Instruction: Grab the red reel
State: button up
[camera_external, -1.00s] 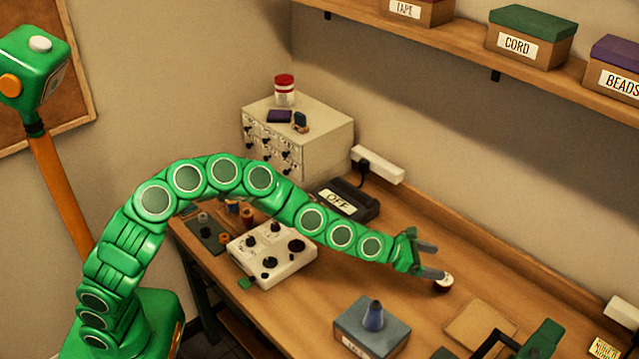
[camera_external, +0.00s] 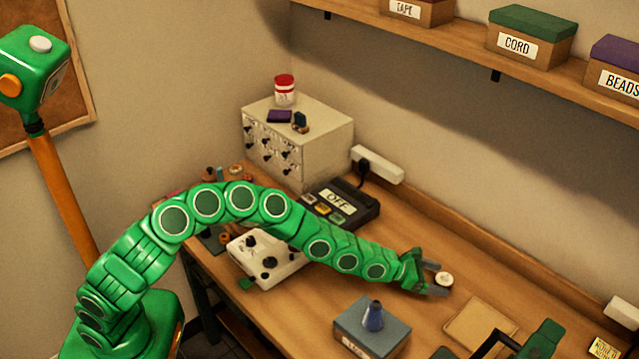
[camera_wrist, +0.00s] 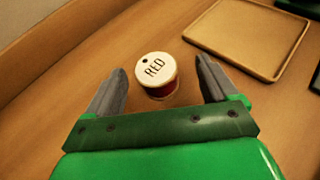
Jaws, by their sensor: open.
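The red reel (camera_wrist: 155,76) stands upright on the wooden table, with a pale round top lettered "RED" and a red side below it. My gripper (camera_wrist: 162,80) is open, with one grey finger on each side of the reel and a gap on both sides. The external view shows my gripper (camera_external: 437,278) low over the table, its two fingers around the reel. Whether the fingers touch the table is hard to tell.
A tan tray (camera_wrist: 250,38) lies right of the reel. Bare table lies around the reel.

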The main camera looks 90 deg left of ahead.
aim_at(448, 282)
jog(key=shift+w, duration=0.15)
jog(key=shift+w+a+f, duration=0.2)
jog(key=shift+w+f, duration=0.3)
jog(key=shift+w, duration=0.05)
jog(key=shift+w+a+f, duration=0.2)
jog(key=shift+w+f, duration=0.25)
jog(key=shift+w, duration=0.1)
jog(key=shift+w+a, duration=0.1)
jog(key=shift+w, duration=0.3)
jog(key=shift+w+f, duration=0.35)
jog(key=shift+w, duration=0.25)
jog(key=c, duration=1.1)
